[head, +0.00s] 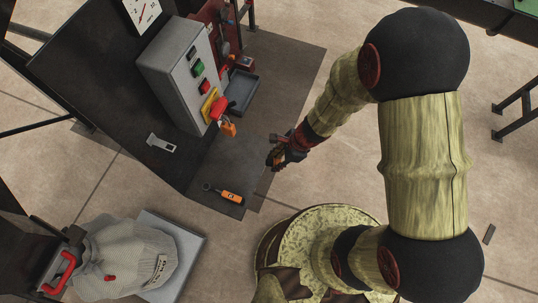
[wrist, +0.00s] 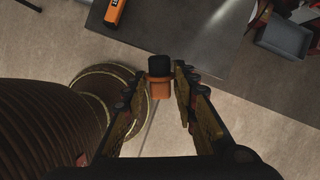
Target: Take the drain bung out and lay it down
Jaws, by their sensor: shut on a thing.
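The drain bung (wrist: 160,80), a small piece with a black end and an orange-brown body, sits between the fingertips of my gripper (wrist: 160,78) in the wrist view. My gripper is shut on it. In the head view my gripper (head: 281,154) is in the air at the right edge of the dark tabletop. The bung is small and mostly hidden by the fingers there. The opening it belongs to cannot be made out.
The dark tabletop (head: 222,160) carries an orange-handled tool (head: 231,197), a flat metal piece (head: 161,143) and a grey control box (head: 178,75) with buttons and an orange padlock (head: 229,129). A grey tray (head: 241,92) is behind. Bare tabletop lies left of my gripper.

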